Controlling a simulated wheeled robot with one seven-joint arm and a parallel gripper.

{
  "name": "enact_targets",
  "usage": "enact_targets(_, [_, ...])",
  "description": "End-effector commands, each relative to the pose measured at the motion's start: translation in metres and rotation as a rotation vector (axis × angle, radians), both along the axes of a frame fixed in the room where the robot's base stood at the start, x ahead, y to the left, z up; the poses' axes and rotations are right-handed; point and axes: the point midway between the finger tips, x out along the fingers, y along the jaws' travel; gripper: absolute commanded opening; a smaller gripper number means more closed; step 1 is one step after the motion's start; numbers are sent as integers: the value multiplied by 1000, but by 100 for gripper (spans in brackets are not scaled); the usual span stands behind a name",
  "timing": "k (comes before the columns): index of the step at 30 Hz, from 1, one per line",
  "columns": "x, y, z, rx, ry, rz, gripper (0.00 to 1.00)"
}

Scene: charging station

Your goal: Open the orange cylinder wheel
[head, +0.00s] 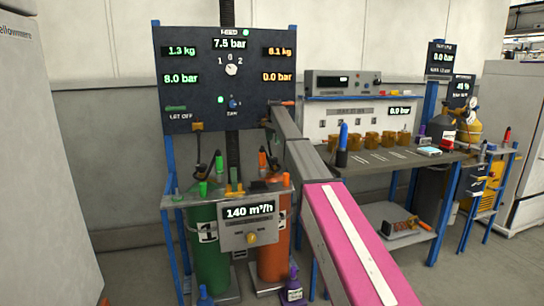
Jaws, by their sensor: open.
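The orange cylinder (274,255) stands upright in the blue-framed rack, to the right of the green cylinder (210,250). Above it are a taller upright orange part (263,161) near the black hose and a smaller orange part (286,179) at the right front. I cannot tell which of these is the wheel or how far it is turned. My pink and grey arm reaches from the lower right up to the dark panel's right edge. My gripper cannot be made out; its fingers are hidden behind the arm or lost against the panel.
The dark display panel (180,113) stands above the rack. A grey flow meter box (251,237) reading 140 m³/h hangs in front of the cylinders. A workbench (395,163) with several orange-brown items is right of my arm. Small bottles stand near the rack's base.

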Motion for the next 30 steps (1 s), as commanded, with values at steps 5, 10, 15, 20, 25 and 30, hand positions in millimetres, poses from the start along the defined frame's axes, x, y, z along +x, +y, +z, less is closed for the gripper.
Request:
enact_targets(5, [0,0,-5,0,1,-2,87])
enact_targets(10, [0,0,-22,0,2,-1,87])
enact_targets(15, [0,0,-49,0,2,-1,87])
enact_targets(20, [0,0,-78,0,2,-1,87])
enact_targets(25, [0,0,-100,0,1,-1,87])
enact_targets(30, [0,0,-108,0,0,-1,87])
